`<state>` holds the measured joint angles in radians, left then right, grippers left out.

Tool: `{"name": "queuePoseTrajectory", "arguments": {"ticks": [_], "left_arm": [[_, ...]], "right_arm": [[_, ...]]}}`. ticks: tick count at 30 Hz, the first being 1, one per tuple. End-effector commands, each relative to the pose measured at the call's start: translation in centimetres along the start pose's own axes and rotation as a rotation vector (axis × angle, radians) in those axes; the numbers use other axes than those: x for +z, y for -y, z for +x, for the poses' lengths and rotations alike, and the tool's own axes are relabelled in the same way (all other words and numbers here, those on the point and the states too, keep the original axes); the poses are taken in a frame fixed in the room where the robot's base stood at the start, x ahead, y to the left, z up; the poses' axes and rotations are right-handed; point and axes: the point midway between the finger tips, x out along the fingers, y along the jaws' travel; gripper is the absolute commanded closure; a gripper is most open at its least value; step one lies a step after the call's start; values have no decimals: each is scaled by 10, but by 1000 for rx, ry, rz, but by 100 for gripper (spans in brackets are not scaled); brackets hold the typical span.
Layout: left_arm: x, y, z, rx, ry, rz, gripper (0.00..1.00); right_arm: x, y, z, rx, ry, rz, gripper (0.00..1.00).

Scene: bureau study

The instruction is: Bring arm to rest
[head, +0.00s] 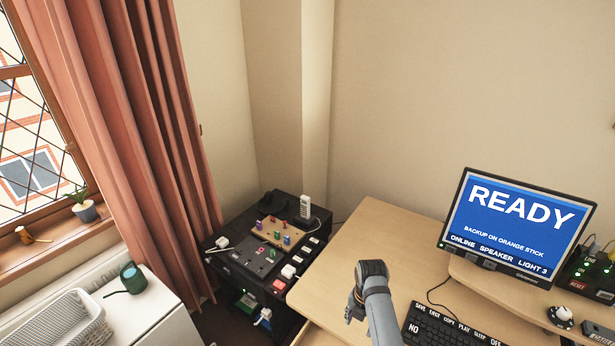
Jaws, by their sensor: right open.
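My right arm (382,316) comes in from the bottom edge, over the front part of the wooden desk. It bends at a dark joint near its top. My right gripper (354,309) hangs just left of the arm, open, with nothing seen in it. Its fingertips are small and partly hidden by the arm. I cannot tell how high it is above the desk. My left gripper is out of view.
The wooden desk (393,237) is clear behind the arm. A black keyboard (450,326) lies right of it, below a monitor (515,226) reading READY. A black cabinet (226,262) with blocks and switches stands left. A white basket (58,325) is at lower left.

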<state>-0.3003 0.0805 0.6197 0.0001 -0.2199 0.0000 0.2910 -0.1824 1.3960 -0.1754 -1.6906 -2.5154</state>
Motion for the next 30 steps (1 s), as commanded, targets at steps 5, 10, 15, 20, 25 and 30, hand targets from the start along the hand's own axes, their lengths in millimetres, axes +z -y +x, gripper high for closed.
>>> {"name": "queuePoseTrajectory", "arguments": {"ticks": [5,10,15,20,25,30], "left_arm": [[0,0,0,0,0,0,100],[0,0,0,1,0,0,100],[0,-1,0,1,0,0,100],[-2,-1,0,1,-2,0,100],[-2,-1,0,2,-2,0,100],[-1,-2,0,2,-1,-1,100]], "right_arm": [[0,0,0,0,0,0,50],[0,1,1,0,1,8,50],[-6,32,7,11,32,310,50],[-24,91,2,76,95,941,50],[-49,136,-19,186,122,1522,50],[-68,158,-40,274,106,1872,50]]}}
